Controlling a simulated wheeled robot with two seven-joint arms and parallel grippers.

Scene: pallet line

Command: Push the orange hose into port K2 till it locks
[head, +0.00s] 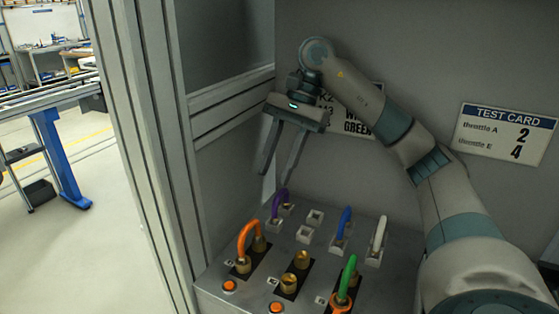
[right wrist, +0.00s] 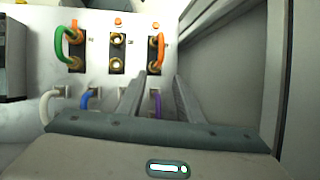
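The orange hose (head: 243,232) is a short loop over the left black plate in the head view. Its ends meet two brass fittings there; I cannot tell how deeply either end is seated. It also shows in the right wrist view (right wrist: 161,49). The middle plate has two bare brass ports (head: 302,259). Port labels are too small to read, so I cannot tell which port is K2. My right gripper (head: 277,178) is open and empty above the back of the panel; its fingers also show in the right wrist view (right wrist: 160,80). My left gripper is not in view.
A green hose (head: 347,274) loops over the right plate. Purple (head: 278,203), blue (head: 345,223) and white (head: 380,234) cables stand in sockets behind. Orange buttons (head: 229,286) line the front. A frame post (head: 145,130) stands left; a test card (head: 505,133) hangs on the back wall.

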